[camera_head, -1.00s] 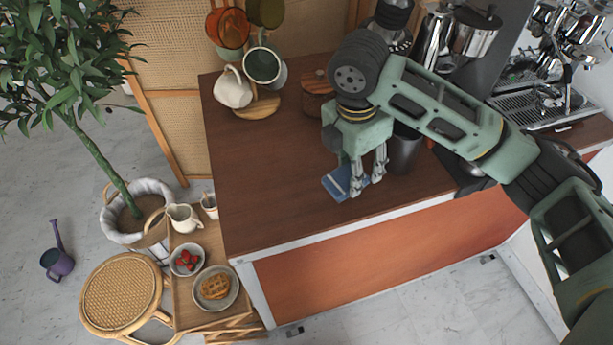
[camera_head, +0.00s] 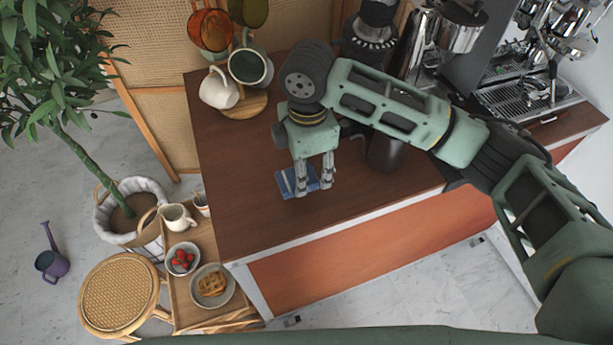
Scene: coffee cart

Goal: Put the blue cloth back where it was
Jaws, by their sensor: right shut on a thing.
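The blue cloth (camera_head: 285,183) is a small folded piece with a pale stripe, at the front middle of the brown counter top (camera_head: 250,220). My right gripper (camera_head: 314,190) points down and is shut on the cloth. Its fingers hide part of the cloth. The cloth is at or just above the counter surface; I cannot tell whether it touches. My left gripper is not in view.
A dark pitcher (camera_head: 385,153) stands right of my right gripper, partly behind my arm. A cup stand (camera_head: 247,106) with several mugs is at the back left, and an espresso machine (camera_head: 522,98) at the right. The front left counter is clear.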

